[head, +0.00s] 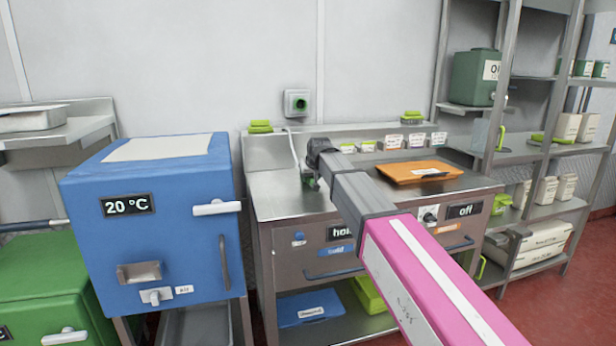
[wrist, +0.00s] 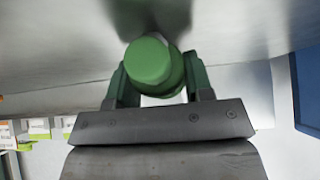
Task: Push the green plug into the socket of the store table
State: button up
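The green plug (wrist: 148,62) is a round green body in the wrist view, between the two green fingers of my gripper (wrist: 160,85). The fingers appear closed on its sides. In the head view my gripper (head: 311,181) is low over the back left of the store table (head: 270,195), largely hidden behind my dark wrist. A pale cable (head: 292,148) runs down beside it. The socket (head: 297,103), a grey wall box with a round green face, is above the table's back edge, above and slightly left of my gripper and apart from it.
An orange tray (head: 418,171) lies on the table to the right of my gripper. Small labelled containers (head: 393,141) line the back ledge. Green pads (head: 260,127) sit on the ledge left of the socket. A blue cabinet (head: 165,225) stands left and shelving (head: 540,150) right.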

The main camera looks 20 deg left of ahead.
jog(key=shift+r, duration=2.5)
